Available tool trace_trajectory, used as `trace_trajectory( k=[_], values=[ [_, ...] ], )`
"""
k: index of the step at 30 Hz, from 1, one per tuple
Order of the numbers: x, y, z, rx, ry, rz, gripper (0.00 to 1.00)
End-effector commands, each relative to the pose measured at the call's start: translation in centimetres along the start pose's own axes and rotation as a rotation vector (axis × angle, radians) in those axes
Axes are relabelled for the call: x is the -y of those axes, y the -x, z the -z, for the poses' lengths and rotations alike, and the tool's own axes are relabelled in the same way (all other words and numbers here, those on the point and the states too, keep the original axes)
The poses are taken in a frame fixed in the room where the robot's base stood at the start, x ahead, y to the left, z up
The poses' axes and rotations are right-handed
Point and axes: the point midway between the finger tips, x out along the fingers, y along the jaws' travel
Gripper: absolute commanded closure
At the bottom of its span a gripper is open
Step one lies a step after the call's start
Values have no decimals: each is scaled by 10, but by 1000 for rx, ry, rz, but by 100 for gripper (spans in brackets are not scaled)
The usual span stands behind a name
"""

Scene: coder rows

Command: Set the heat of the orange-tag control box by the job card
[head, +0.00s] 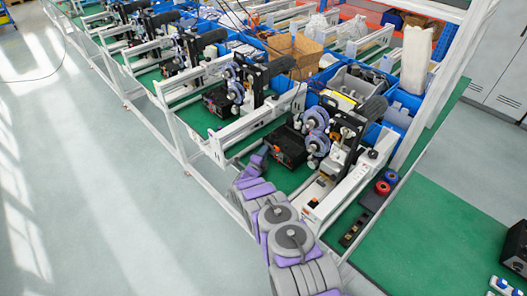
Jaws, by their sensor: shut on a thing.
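A black control box (287,141) stands on the green bench top near the middle of the head view. A small orange patch shows on its front, too small to read as a tag. My gripper (263,152) is at the left front of this box, at the end of my grey and purple arm. It is shut on a small part at the box front, which looks like its knob. The fingers and arm hide that part, so its setting cannot be read. Another black box (217,101) stands at the station further back. I cannot make out a job card.
Coder machines with purple reels (316,131) stand right behind the box. A white rail (242,130) runs to its left, and a white beam (345,190) to its right. The floor at left (90,190) is clear.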

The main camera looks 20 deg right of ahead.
Motion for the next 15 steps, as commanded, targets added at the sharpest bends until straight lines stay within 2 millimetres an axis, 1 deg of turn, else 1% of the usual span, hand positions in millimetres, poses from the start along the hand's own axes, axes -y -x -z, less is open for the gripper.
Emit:
trace_trajectory(
  k=[1, 15],
  values=[
    [-4, 0, 4, -6, -9, -3, 100],
    [-6, 0, 5, -6, -40, 9, 100]
  ],
)
